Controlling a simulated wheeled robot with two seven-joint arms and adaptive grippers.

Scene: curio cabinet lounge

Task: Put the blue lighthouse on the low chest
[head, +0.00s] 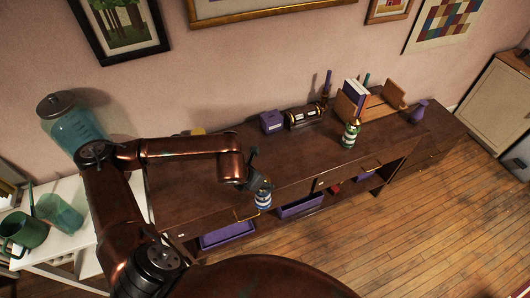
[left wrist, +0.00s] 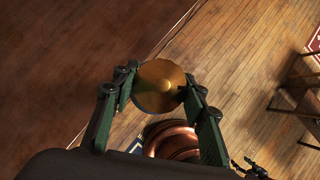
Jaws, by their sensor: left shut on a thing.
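My left gripper (head: 257,185) is shut on the blue lighthouse (head: 263,199), which has blue and white bands. In the left wrist view its gold cone roof (left wrist: 160,87) sits between the fingertips of the left gripper (left wrist: 158,90); most of its body is hidden below. The lighthouse is held at the front edge of the long dark wooden sideboard (head: 200,208), seemingly just off it over the floor. I cannot tell whether the low chest is this sideboard or the pale cabinet (head: 497,106) at far right. A dark jointed shape low in the wrist view may be my right gripper (left wrist: 250,168).
A green-banded lighthouse (head: 351,134) stands on the sideboard, near books (head: 355,94), a purple box (head: 271,122) and a purple vase (head: 419,111). Purple bins (head: 228,236) sit in its lower openings. A white table (head: 70,235) with glassware is at left. The floor at right is clear.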

